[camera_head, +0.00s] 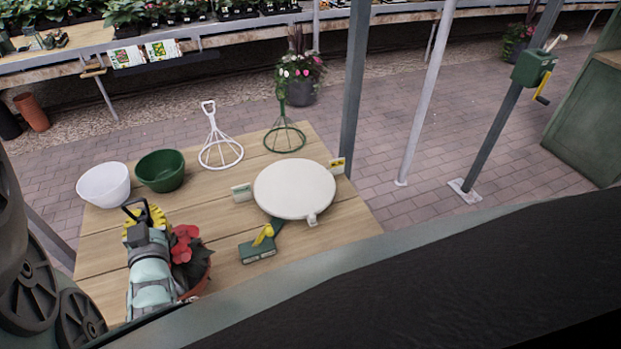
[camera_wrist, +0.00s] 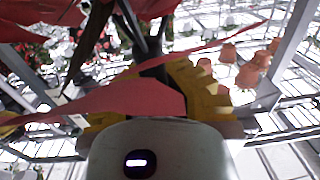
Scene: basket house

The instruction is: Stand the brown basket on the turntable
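The white round turntable (camera_head: 295,189) lies on the wooden table, with nothing on its top. A plant with red flowers and dark leaves (camera_head: 185,245) stands at the table's near left. A strip of its brown basket (camera_head: 203,285) shows below the leaves; my arm hides the rest. My gripper (camera_head: 142,210), with yellow and black parts, is just left of the flowers. In the wrist view, red petals or leaves (camera_wrist: 130,98) cross close in front of my gripper (camera_wrist: 160,70). I cannot tell whether its fingers are open or touching anything.
A white bowl (camera_head: 104,186), a green bowl (camera_head: 161,171), a white wire stand (camera_head: 220,150) and a green wire stand (camera_head: 284,137) line the table's far side. A green block with a yellow lever (camera_head: 258,248) sits before the turntable. A grey post (camera_head: 355,90) rises behind it.

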